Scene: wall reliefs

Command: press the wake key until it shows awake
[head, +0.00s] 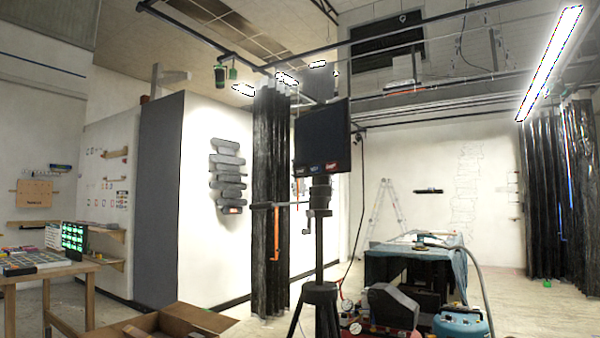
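I cannot make out a key marked wake in the head view. A dark monitor (322,130) stands on a black tripod stand (320,250) near the middle, its screen black, with small blue and red marks along its lower edge too small to read. A small screen (74,237) with bright green cells stands on the wooden table at the left; its text is too small to read. Neither of my grippers shows in this view.
The wooden table (50,270) at left carries a flat multicoloured panel (35,261). An open cardboard box (150,325) lies in front. Black curtains (270,200) hang behind the tripod. A blue vacuum (460,324) and a draped workbench (385,266) stand right. Pale floor shows at far right.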

